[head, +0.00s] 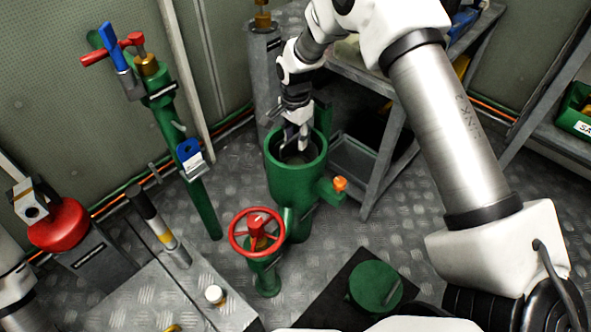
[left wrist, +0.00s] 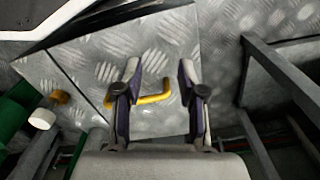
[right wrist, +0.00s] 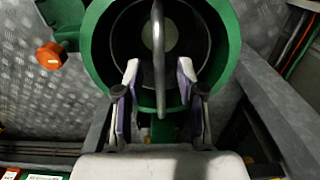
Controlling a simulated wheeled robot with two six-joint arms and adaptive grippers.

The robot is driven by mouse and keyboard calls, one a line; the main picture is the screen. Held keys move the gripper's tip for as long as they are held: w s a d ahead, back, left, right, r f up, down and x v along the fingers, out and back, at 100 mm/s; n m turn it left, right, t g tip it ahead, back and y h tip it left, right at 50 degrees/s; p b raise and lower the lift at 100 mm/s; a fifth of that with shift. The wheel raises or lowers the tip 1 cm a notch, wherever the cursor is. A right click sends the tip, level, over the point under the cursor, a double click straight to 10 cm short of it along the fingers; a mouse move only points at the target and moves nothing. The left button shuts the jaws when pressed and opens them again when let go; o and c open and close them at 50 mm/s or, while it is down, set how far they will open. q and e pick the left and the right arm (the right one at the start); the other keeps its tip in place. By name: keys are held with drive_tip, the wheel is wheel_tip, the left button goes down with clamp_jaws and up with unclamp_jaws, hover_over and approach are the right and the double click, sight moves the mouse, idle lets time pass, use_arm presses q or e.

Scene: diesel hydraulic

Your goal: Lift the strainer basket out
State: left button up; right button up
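The green strainer housing (head: 283,185) stands open at the top in the middle of the head view; it also fills the top of the right wrist view (right wrist: 97,45). The dark strainer basket (right wrist: 193,40) sits inside it, with a grey bail handle (right wrist: 158,45) across its mouth. My right gripper (right wrist: 159,80) reaches down at the housing's mouth. Its fingers are apart, one on each side of the handle, with gaps visible. My left gripper (left wrist: 158,75) is open and empty above a chequered plate with a yellow handle (left wrist: 155,98).
A red handwheel valve (head: 257,235) stands in front of the housing, and an orange knob (head: 340,183) sticks out at its right. A round green lid (head: 376,287) lies on a black mat. A grey shelf frame (head: 385,160) is close behind on the right.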

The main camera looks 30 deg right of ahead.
drive_tip(key=shift+f+p, duration=0.25)
drive_tip(key=shift+p, duration=0.1)
idle(0.4)
clamp_jaws()
